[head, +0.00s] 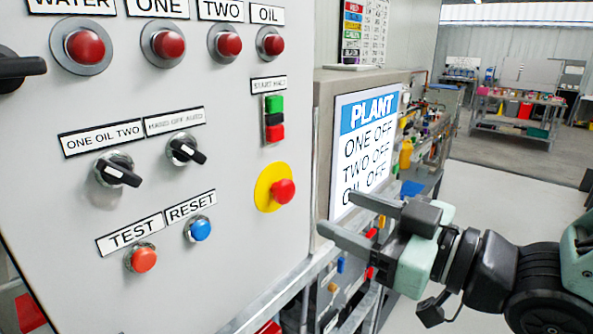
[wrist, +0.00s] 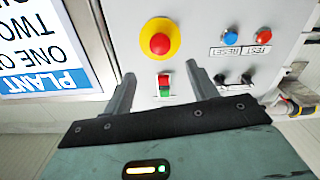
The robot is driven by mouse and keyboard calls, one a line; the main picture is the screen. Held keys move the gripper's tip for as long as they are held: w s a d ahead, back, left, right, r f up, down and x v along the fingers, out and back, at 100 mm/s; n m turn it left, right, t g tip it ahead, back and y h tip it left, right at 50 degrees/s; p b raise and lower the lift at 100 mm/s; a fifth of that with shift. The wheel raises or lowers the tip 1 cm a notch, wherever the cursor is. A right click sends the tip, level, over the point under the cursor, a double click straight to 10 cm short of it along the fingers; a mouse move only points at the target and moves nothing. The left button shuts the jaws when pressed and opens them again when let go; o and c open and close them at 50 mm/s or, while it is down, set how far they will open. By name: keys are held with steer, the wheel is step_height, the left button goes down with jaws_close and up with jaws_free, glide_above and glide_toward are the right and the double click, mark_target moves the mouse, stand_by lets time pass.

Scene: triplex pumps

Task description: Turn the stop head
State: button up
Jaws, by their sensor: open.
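The stop head (head: 283,191) is a red mushroom button on a round yellow plate, low on the right side of the grey panel. In the wrist view the stop head (wrist: 160,43) appears upside down with the panel, just beyond and between my fingertips. My gripper (head: 336,212) is open and empty, to the right of the stop head and apart from it. In the wrist view my gripper (wrist: 162,76) shows both fingers, with the green and red start/halt switch (wrist: 165,85) seen between them.
The grey panel (head: 225,270) also carries a blue reset button (head: 198,229), an orange test button (head: 141,258), two black selector knobs and several red lamps. A PLANT sign (head: 365,150) is right of the panel, behind my fingers. Open floor lies at the right.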

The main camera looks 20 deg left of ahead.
mark_target(289, 193)
steer(key=p+x, duration=0.4)
steer(key=x, duration=0.5)
steer(key=shift+a+f+p, duration=0.15)
steer(key=shift+a+p, duration=0.1)
steer(key=shift+p, duration=0.1)
steer(key=shift+c, duration=0.4)
